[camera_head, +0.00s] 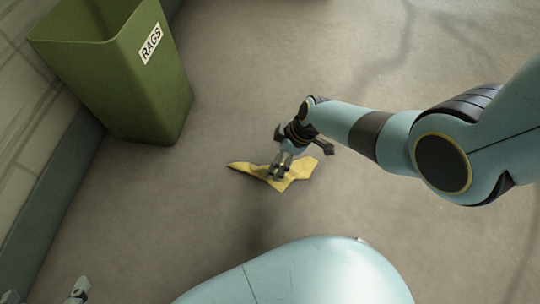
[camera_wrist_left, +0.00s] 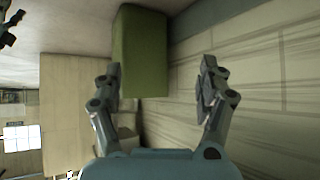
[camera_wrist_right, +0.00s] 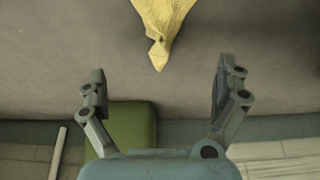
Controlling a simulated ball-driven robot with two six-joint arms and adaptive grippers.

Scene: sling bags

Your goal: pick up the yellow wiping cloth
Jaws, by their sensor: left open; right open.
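The yellow wiping cloth (camera_head: 299,172) lies crumpled on the grey floor in the head view, with a fold standing up at its right. It also shows at the top of the right wrist view (camera_wrist_right: 162,25), ahead of the fingers. My right gripper (camera_head: 279,173) is over the cloth in the head view; its open fingers (camera_wrist_right: 158,90) have nothing between them in the right wrist view. Whether a fingertip touches the cloth I cannot tell. My left gripper (camera_wrist_left: 160,80) is open and empty, and only a bit of it shows at the lower left of the head view.
A green bin labelled RAGS (camera_head: 128,85) stands on the floor by the wall at the upper left; it also shows in the left wrist view (camera_wrist_left: 142,55) and right wrist view (camera_wrist_right: 133,128). The floor around the cloth is clear.

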